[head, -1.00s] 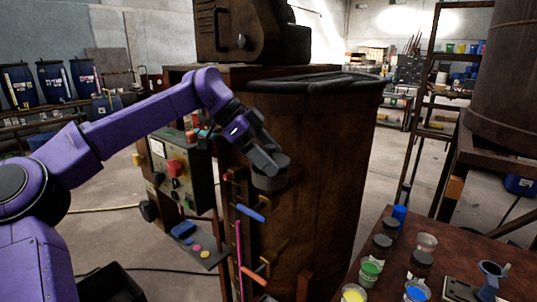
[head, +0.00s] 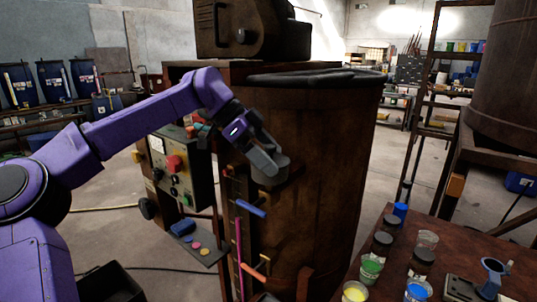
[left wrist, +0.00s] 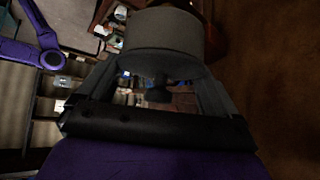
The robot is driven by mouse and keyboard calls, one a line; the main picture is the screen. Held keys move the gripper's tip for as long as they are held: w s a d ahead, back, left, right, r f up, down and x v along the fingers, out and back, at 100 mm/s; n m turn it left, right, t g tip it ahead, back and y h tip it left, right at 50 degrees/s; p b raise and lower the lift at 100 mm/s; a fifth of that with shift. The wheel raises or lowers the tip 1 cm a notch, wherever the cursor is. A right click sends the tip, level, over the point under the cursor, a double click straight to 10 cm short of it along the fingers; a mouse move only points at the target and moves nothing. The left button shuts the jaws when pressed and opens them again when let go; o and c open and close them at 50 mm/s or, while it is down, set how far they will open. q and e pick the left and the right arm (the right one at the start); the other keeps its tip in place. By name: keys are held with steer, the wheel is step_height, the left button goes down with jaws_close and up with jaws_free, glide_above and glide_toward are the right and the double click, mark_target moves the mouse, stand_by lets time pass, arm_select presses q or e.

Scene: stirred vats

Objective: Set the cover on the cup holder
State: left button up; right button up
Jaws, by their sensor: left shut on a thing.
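My left gripper (head: 266,163) is shut on a short grey cylindrical cover (head: 270,174), held at the front side of the rusty brown vat (head: 330,150). In the left wrist view the cover (left wrist: 163,35) sits between the far ends of the fingers, and a dark knob (left wrist: 158,93) shows on its near side. A brown ledge (head: 294,172) on the vat's side shows just right of the cover; I cannot tell whether it is the cup holder or whether the cover touches it. My right gripper is not in view.
A control box (head: 182,165) with a red button stands left of the vat. Tools with a blue handle (head: 250,209) hang below the cover. A table (head: 450,240) at lower right bears several paint cups and dark-lidded jars. A ladder rack (head: 425,130) stands behind.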

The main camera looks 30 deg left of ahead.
arm_select(q)
steer(key=o, duration=0.8)
steer(key=shift+r, duration=0.1)
steer(key=v, duration=1)
steer(key=shift+s+a+r, duration=0.15)
